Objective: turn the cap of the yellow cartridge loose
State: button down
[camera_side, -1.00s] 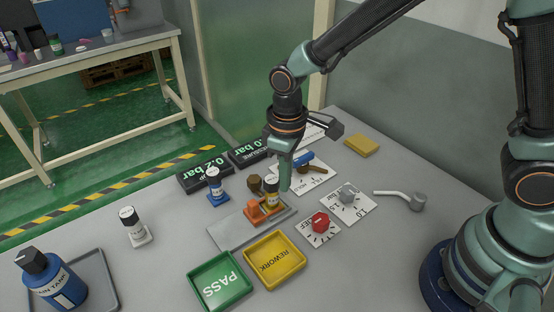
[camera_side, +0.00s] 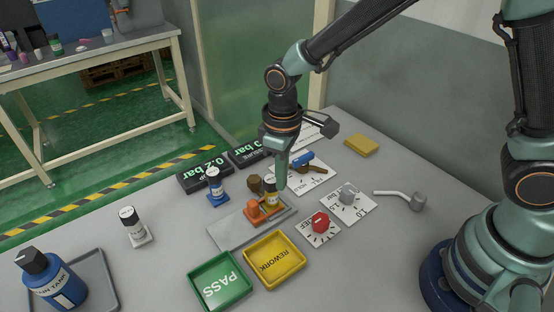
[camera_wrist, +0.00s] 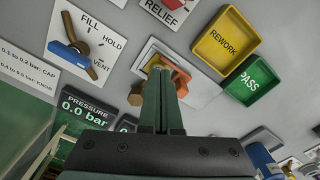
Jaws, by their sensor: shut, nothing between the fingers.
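The yellow REWORK tray (camera_side: 301,264) and green PASS tray (camera_side: 246,292) lie in front.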

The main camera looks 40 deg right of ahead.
jog(key=shift+w+a, duration=0.1)
jog(key=shift+w, duration=0.15)
dwell(0.4)
jog(key=shift+w+r, duration=0.1)
jog(key=shift+w, duration=0.15)
dwell(0.4)
jog(key=shift+s+d, duration=0.1)
jog(key=shift+d, duration=0.15)
jog(key=r, duration=0.4)
jog(key=s+r, duration=0.1)
jog(key=shift+d+r, duration=0.2)
jog(key=shift+r, duration=0.2)
notch_tip(320, 180, down, 6)
jog(key=shift+s+a, duration=0.2)
jog(key=shift+s, duration=0.1)
dwell(0.8)
